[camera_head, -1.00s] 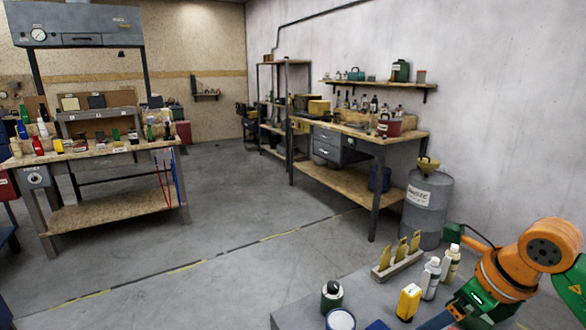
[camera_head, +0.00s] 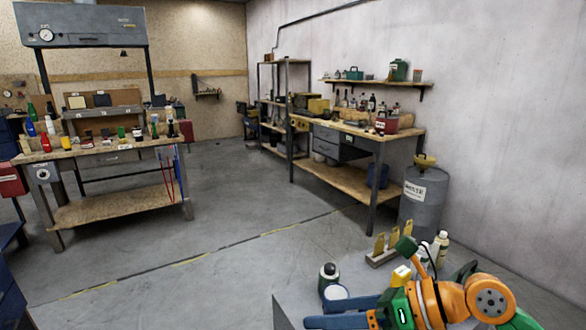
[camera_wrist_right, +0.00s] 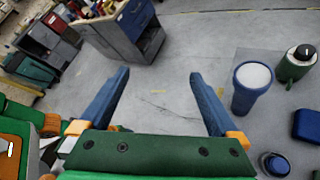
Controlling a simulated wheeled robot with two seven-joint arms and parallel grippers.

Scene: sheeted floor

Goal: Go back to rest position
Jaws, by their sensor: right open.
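My right gripper (camera_head: 316,312) is at the bottom of the head view, low over the near grey bench, with its two blue fingers pointing left. In the right wrist view the same gripper (camera_wrist_right: 158,76) has its fingers wide apart, with nothing between them but grey floor behind. A blue cup with a white top (camera_wrist_right: 252,85) stands to the right of the fingers, apart from them. A green jar with a black cap (camera_wrist_right: 297,62) is beyond it. My left gripper is in neither view.
The near bench (camera_head: 288,300) also bears a rack with yellow pieces (camera_head: 380,257), a yellow container (camera_head: 401,275) and white bottles (camera_head: 440,246), partly behind my right arm. A grey waste drum (camera_head: 424,198) stands behind. Open floor (camera_head: 200,235) lies to the left.

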